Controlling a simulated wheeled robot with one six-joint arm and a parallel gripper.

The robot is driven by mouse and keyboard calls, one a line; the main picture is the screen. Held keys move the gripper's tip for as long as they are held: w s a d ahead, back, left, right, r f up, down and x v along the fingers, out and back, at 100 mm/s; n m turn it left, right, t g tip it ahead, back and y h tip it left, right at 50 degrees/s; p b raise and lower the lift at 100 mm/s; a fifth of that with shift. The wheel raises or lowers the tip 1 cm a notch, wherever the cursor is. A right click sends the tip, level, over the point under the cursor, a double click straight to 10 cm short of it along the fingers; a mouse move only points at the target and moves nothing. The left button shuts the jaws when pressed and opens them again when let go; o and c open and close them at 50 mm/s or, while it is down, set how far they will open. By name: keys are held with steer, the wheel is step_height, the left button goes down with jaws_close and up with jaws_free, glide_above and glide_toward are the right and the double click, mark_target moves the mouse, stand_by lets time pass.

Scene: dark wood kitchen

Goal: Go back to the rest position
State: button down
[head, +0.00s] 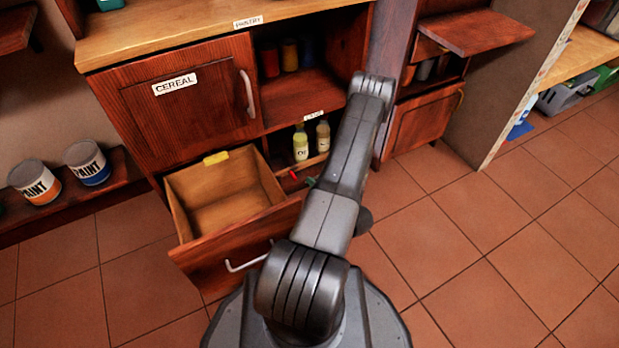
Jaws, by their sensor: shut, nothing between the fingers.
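My arm rises from my base at the bottom centre of the head view and reaches up to a bent joint in front of the cabinets. My gripper does not show; it is hidden behind the arm or out of the picture. A small dark part shows just right of the arm's lower link, and I cannot tell what it is.
An open, empty-looking drawer (225,205) juts out left of my arm, below the shut cereal cabinet door (190,105). Bottles (301,143) stand on a low shelf. Paint cans (87,162) stand at left. The tiled floor (500,260) at right is clear.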

stand_by(0.4)
steer(key=w+a+f+b, duration=0.4)
steer(key=w+a+f, duration=0.1)
steer(key=w, duration=0.3)
steer(key=shift+f+b, duration=0.25)
steer(key=shift+b, duration=0.05)
stand_by(0.3)
